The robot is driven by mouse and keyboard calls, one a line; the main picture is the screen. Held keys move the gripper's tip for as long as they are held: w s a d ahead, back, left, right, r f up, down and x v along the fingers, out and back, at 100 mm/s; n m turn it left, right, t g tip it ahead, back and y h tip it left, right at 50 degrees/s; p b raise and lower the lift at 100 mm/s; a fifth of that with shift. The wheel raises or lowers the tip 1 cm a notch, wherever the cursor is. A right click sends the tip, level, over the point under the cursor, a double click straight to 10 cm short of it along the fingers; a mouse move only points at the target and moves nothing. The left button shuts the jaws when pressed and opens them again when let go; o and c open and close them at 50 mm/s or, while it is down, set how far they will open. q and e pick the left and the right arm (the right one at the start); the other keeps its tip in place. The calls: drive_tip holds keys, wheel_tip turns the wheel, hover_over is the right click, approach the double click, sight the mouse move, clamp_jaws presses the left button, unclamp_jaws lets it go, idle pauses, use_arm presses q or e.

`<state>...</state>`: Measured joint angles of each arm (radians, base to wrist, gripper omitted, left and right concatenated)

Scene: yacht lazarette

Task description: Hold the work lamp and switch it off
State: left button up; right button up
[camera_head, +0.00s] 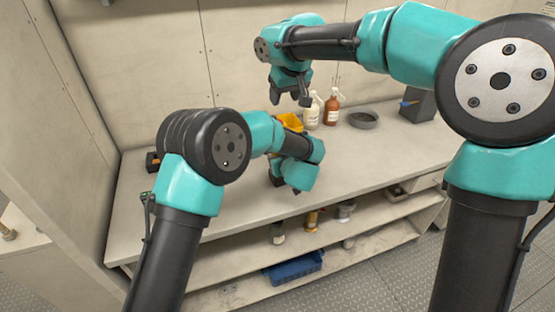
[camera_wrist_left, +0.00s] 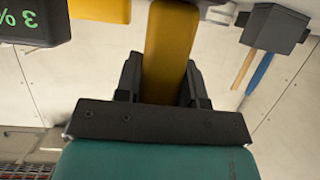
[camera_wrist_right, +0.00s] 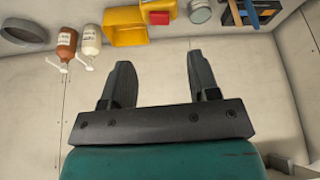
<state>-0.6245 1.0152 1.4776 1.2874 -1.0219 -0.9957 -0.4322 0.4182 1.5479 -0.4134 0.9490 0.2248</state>
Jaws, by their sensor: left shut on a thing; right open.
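The yellow work lamp (camera_head: 291,121) is on the bench, partly hidden behind my left arm in the head view. In the right wrist view the lamp (camera_wrist_right: 128,27) shows at the top, with a red patch on it. My left gripper (camera_wrist_left: 163,72) is shut around a yellow bar of the lamp (camera_wrist_left: 168,50); its fingers are mostly hidden in the head view. My right gripper (camera_head: 290,98) is open and empty, above the bench and the lamp. Its spread fingers (camera_wrist_right: 159,64) show nothing between them.
A white bottle (camera_head: 311,112) and a brown bottle (camera_head: 331,108) stand right of the lamp, near a grey round dish (camera_head: 363,119). A dark tool holder (camera_head: 419,104) is farther right. A blue bin (camera_head: 293,268) lies on the lower shelf. The bench front right is clear.

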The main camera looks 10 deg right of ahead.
drive_tip(key=shift+w+a+r+g, duration=0.1)
drive_tip(key=shift+w+a+g, duration=0.3)
drive_tip(key=shift+w, duration=0.3)
drive_tip(key=c, duration=0.5)
drive_tip(key=shift+w+a+r+m+g+h, duration=0.15)
drive_tip(key=shift+w+a+m+g+h, duration=0.15)
drive_tip(key=shift+w, duration=0.15)
drive_tip(key=shift+w+a+r+m+g+h, duration=0.1)
drive_tip(key=shift+w+a+m+g+h, duration=0.15)
drive_tip(key=shift+w, duration=0.2)
drive_tip(key=c, duration=0.4)
drive_tip(key=shift+w+a+r+m+g, duration=0.1)
drive_tip(key=shift+w+a+m+g, duration=0.05)
drive_tip(key=shift+w+m+g, duration=0.15)
clamp_jaws()
drive_tip(key=shift+s, duration=0.1)
drive_tip(key=shift+f, duration=3.3)
drive_tip(key=shift+f, duration=1.25)
drive_tip(key=shift+r, duration=3.55)
